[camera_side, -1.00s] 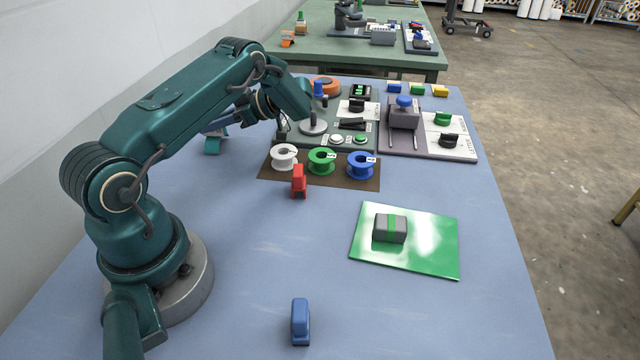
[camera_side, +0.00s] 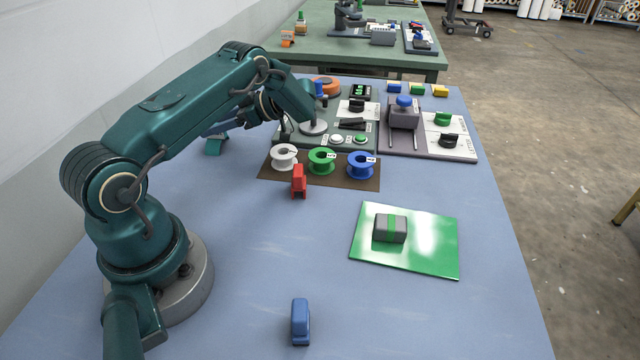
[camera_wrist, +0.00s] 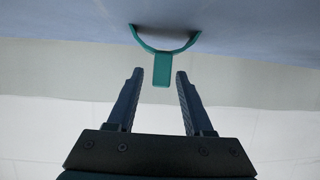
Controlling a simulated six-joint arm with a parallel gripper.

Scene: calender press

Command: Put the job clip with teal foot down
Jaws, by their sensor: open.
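The job clip (camera_side: 216,144) is teal and stands near the left rear edge of the blue table, partly hidden by my arm in the side view. In the wrist view its curved teal foot (camera_wrist: 165,47) is against the blue table surface, and its flat tab (camera_wrist: 161,72) points toward my gripper. My gripper (camera_wrist: 160,74) is open, with one dark finger on each side of the tab's end and a gap to both. In the side view my gripper is small and mostly hidden behind my forearm, by the clip.
A blue clip (camera_side: 300,322) stands at the front. A green plate (camera_side: 432,262) bears a grey block (camera_side: 390,228). A control panel (camera_side: 368,142) lies behind the spools.

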